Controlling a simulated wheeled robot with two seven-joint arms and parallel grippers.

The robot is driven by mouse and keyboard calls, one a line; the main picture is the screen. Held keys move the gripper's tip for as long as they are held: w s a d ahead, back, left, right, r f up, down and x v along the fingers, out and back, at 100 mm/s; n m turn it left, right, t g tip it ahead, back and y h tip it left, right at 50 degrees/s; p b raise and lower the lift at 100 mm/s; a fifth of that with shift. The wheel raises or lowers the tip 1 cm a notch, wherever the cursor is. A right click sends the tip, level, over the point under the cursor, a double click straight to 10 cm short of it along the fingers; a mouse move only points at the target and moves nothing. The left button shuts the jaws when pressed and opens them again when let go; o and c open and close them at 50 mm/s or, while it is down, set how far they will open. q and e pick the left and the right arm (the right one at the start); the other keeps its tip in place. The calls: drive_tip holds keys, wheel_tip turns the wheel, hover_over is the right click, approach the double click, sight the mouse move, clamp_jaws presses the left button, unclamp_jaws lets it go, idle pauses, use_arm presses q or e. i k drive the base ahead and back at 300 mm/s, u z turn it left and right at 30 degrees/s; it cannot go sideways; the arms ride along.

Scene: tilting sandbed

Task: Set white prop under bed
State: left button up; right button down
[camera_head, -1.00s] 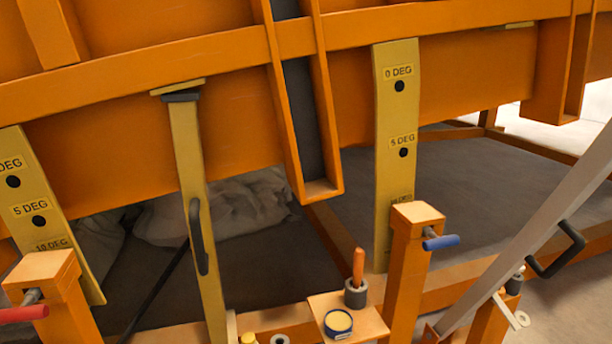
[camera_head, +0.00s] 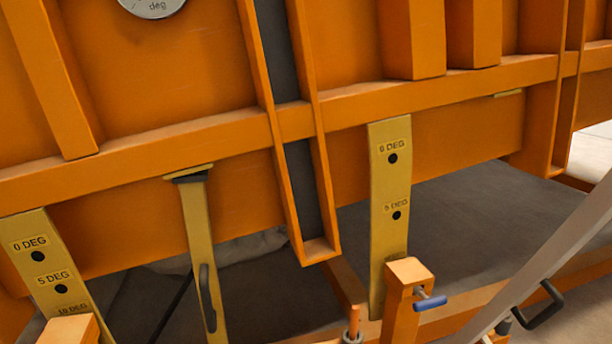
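The white prop (camera_head: 557,254) is a pale grey-white bar at the right, leaning with its upper end toward the right edge. A black handle (camera_head: 540,306) is on its side. Its upper end is cut off by the frame and its lower end is near the bottom edge. The orange bed (camera_head: 200,152) spans the view, tilted. A yellow prop (camera_head: 198,226) with a black handle stands under its lower rail, at left of centre, its top pad touching or very close to the rail. Neither of my grippers shows.
Yellow degree plates hang at the left (camera_head: 49,250) and right (camera_head: 389,180). An orange post (camera_head: 404,300) with a blue-handled pin (camera_head: 430,302) stands before the right plate. A dial (camera_head: 153,5) shows at the top. Dark floor under the bed shows between the props.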

sight(592, 215)
drive_tip(key=z, duration=1.45)
drive_tip(key=k, duration=0.7)
drive_tip(key=z, duration=0.35)
drive_tip(key=i, duration=1.4)
